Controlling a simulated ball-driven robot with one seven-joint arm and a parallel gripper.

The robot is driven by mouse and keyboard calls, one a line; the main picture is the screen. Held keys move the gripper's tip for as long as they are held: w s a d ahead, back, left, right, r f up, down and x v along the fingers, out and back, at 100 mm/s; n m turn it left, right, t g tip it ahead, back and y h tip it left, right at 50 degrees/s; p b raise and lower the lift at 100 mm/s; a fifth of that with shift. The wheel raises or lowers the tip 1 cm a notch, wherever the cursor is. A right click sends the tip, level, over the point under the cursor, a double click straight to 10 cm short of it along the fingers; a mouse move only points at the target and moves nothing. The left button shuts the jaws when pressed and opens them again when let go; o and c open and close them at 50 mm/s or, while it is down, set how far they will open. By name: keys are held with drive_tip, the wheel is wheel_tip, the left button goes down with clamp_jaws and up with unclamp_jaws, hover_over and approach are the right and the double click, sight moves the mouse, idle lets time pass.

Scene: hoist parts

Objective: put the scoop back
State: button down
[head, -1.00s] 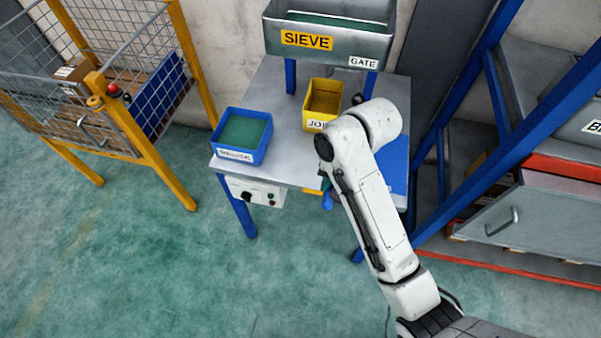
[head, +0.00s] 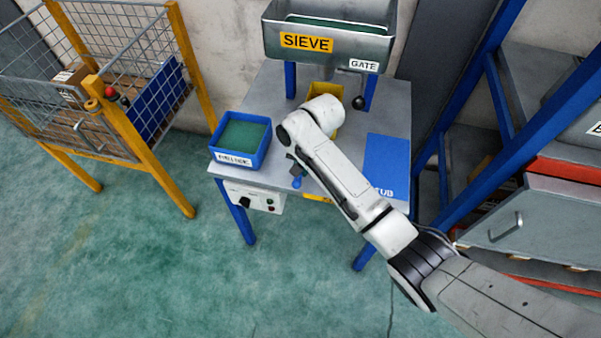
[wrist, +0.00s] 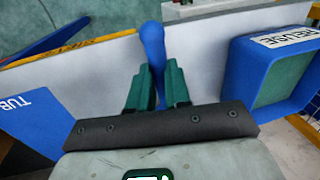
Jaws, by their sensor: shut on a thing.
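My gripper (wrist: 153,85) is shut on the blue handle (wrist: 152,45) of the scoop, between its green fingers in the wrist view. In the head view the blue handle (head: 297,183) shows below my gripper (head: 293,168), near the table's front edge. The scoop's bowl is hidden. The blue bin (head: 225,158) with green contents stands left of my gripper; its label reads REUSE in the wrist view (wrist: 245,75). The yellow bin (head: 322,90) is mostly hidden behind my arm.
The grey table (head: 270,90) carries a blue mat (head: 388,150) marked TUB at right. The SIEVE hopper (head: 330,40) stands over the back, with a GATE lever knob (head: 358,103). A blue rack (head: 480,160) is at right, a mesh cage (head: 110,80) at left.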

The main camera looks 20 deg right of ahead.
drive_tip(key=shift+w+f, duration=0.3)
drive_tip(key=shift+f, duration=1.5)
drive_tip(key=shift+f, duration=0.2)
drive_tip(key=c, duration=1.1)
unclamp_jaws()
drive_tip(key=r, duration=0.4)
drive_tip(key=s+d+r, duration=0.1)
drive_tip(key=r, duration=0.7)
drive_tip(key=shift+s+d+p, duration=0.25)
drive_tip(key=shift+d+p, duration=0.1)
drive_tip(key=shift+d, duration=0.05)
